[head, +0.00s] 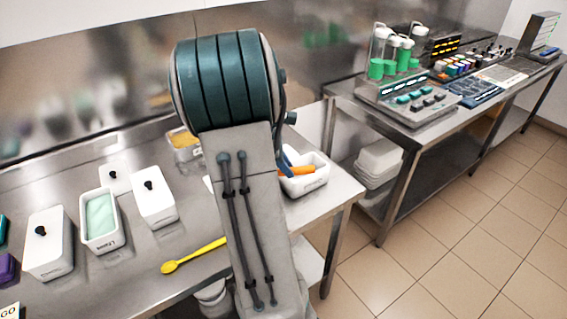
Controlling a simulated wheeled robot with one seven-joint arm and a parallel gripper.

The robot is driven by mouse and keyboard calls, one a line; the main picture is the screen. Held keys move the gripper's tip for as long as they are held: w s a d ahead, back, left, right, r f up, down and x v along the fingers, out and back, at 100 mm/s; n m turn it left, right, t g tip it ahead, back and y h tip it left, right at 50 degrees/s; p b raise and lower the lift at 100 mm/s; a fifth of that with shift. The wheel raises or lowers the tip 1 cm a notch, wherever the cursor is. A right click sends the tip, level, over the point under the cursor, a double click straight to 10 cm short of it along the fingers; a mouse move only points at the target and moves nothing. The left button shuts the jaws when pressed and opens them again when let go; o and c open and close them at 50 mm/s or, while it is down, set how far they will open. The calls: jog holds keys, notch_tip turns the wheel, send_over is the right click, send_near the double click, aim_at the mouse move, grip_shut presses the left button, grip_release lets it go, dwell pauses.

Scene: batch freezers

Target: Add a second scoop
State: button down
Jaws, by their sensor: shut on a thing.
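An open white tub (84,236) on the steel counter holds pale mint-green contents (100,217). White tubs with black-knobbed lids stand on its left (48,258) and right (154,207). A yellow spoon or scoop (195,255) lies on the counter in front, its right end meeting my arm's outline. A white bin (309,184) holds orange (297,171) and blue tool-like things, partly hidden by my arm. My arm fills the middle of the view. My gripper is not visible, and whatever it may hold is hidden too.
A smaller white lidded tub (116,177) stands behind. A container with yellowish contents (184,141) is partly behind my arm. Purple (8,268) and teal things sit at the left edge. A second steel table (352,105) with equipment stands right, beyond a floor gap.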

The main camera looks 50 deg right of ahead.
jog(key=shift+w+a+r+g+h+b, duration=0.55)
jog(key=shift+w+a+r+g+h, duration=0.15)
jog(key=shift+g+h, duration=0.4)
jog(key=r+h, duration=0.1)
jog(key=w+a+r+g+p, duration=0.1)
jog(key=r+g+h+p, duration=0.1)
jog(key=shift+w+a+h, duration=0.25)
jog(key=shift+w+h, duration=0.05)
jog(key=g+h+p, duration=0.1)
jog(key=w+a+r+g+p, duration=0.1)
jog(key=shift+w+a+r+h+p, duration=0.2)
jog(key=shift+a+h+p, duration=0.1)
jog(key=shift+h, duration=0.1)
jog(key=shift+w+a+r+g+h+p, duration=0.2)
jog(key=shift+w+a+g+h+p, duration=0.3)
jog(key=shift+w+a+g+h, duration=0.2)
jog(key=shift+w+a+r+g+h+p, duration=0.15)
jog(key=shift+w+a+g+h+p, duration=0.4)
jog(key=shift+g+h, duration=0.2)
